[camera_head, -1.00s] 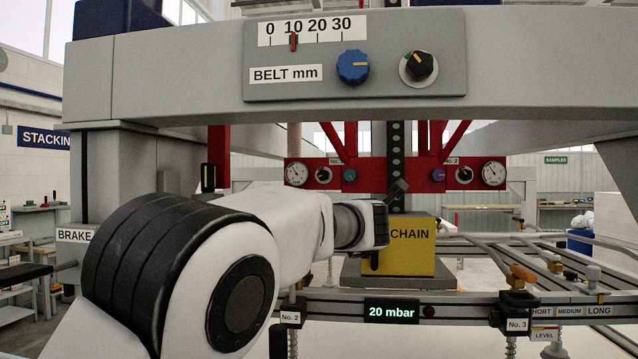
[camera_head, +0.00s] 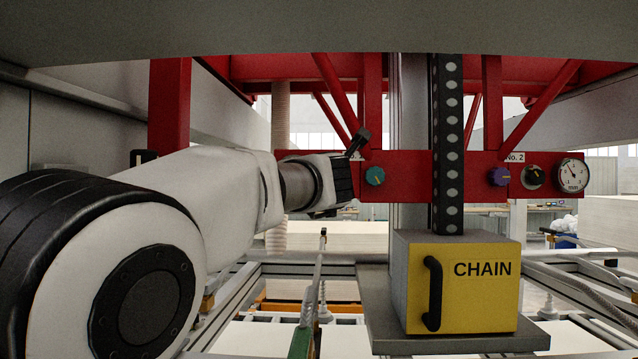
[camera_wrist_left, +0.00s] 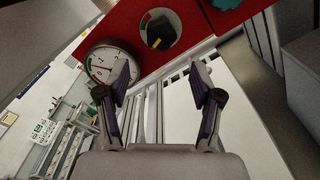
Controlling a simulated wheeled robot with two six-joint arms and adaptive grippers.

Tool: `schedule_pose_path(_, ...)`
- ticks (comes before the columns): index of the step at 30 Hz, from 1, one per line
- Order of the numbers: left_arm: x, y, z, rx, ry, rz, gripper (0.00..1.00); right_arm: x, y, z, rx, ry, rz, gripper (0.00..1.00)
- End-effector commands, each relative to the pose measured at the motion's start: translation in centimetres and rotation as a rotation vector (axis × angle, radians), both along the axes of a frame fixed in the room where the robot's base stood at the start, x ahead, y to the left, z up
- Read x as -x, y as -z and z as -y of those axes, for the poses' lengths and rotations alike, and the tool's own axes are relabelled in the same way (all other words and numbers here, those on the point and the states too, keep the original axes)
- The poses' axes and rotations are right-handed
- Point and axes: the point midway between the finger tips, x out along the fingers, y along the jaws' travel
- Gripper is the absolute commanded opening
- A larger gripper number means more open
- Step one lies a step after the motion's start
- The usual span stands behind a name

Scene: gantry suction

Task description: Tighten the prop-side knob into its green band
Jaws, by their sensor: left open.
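In the left wrist view, a black knob with a yellow pointer (camera_wrist_left: 158,30) sits on a red panel, with red and green marks around it. A round white gauge (camera_wrist_left: 108,63) is to its left. My left gripper (camera_wrist_left: 161,84) is open and empty, its fingertips below the knob in the picture and apart from it. In the head view, my left gripper (camera_head: 352,158) is at the red beam (camera_head: 435,172), left of a teal knob (camera_head: 374,176); my arm hides the beam's left part. A purple knob (camera_head: 499,177), another black knob (camera_head: 534,177) and a gauge (camera_head: 573,175) are on the right.
A yellow CHAIN box (camera_head: 485,285) with a black handle stands right of my arm, below a dark perforated column (camera_head: 448,140). A grey beam (camera_head: 320,30) crosses overhead. A red post (camera_head: 170,115) rises behind my arm. Metal rails lie below.

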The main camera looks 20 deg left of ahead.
Motion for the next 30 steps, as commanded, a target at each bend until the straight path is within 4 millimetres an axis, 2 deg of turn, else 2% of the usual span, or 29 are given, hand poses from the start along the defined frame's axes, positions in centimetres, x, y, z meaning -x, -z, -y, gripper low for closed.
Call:
schedule_pose_path(12, -6.5, -0.4, -1.9, 0.001, -0.001, 0.000, 0.66, 0.0, -3.9, 0.0, 0.000, 0.001, -0.001, 0.40)
schedule_pose_path(15, -7.2, -0.1, -2.1, 0.000, 0.000, 0.000, 0.66, 0.0, -4.1, 0.0, 0.000, 0.001, -0.001, 0.40)
schedule_pose_path(21, -7.3, 0.0, -2.1, -0.001, 0.000, 0.001, 0.66, 0.0, -4.0, 0.0, 0.000, 0.001, -0.002, 0.40)
schedule_pose_path(22, -7.3, 0.0, -2.1, -0.001, 0.000, 0.001, 0.62, 0.0, -4.0, 0.0, 0.000, 0.001, -0.002, 0.40)
schedule_pose_path(24, -7.2, 0.0, -2.1, 0.000, 0.000, 0.001, 0.38, 0.0, -4.0, 0.0, 0.000, 0.001, -0.002, 0.40)
schedule_pose_path(27, -7.3, 0.1, -2.1, 0.000, -0.001, 0.001, 0.06, 0.0, -4.0, 0.0, 0.000, 0.001, -0.002, 0.40)
schedule_pose_path(30, -7.3, 0.1, -2.1, 0.000, -0.001, 0.001, 0.06, 0.0, -4.0, 0.0, 0.000, 0.001, -0.002, 0.40)
